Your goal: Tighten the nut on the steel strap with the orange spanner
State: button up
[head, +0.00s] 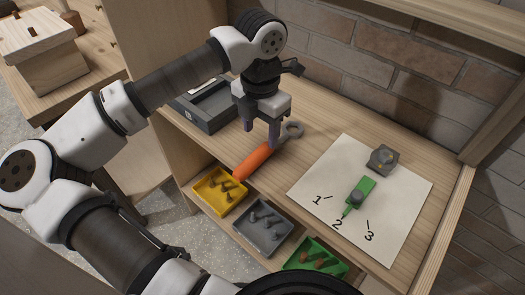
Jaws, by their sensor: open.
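The spanner has an orange handle (253,160) and a grey metal head (293,130). It lies on the wooden bench, head toward the back right and handle end near the yellow tray. My gripper (260,136) points down over it, open, with the fingers apart. The right finger overlaps the upper end of the handle in the picture; the left finger is to the left of the spanner. I cannot tell whether the fingers reach down beside the handle. I cannot make out a steel strap or a nut for certain.
A white sheet (400,216) marked 1, 2, 3 carries a green pointer piece (361,188) and a grey block (382,157). Yellow (205,204), grey (244,231) and green (289,262) trays of small parts line the front. A dark case (192,106) sits behind my gripper's left.

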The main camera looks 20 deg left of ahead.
aim_at(262, 149)
jog(key=shift+s+d+f+p, duration=0.2)
jog(key=shift+f+p, duration=0.25)
jog(key=shift+f, duration=0.95)
jog(key=shift+s+d+f+p, duration=0.15)
jog(key=shift+f+p, duration=0.3)
jog(key=shift+f, duration=0.9)
jog(key=shift+w, duration=0.1)
grip_shut()
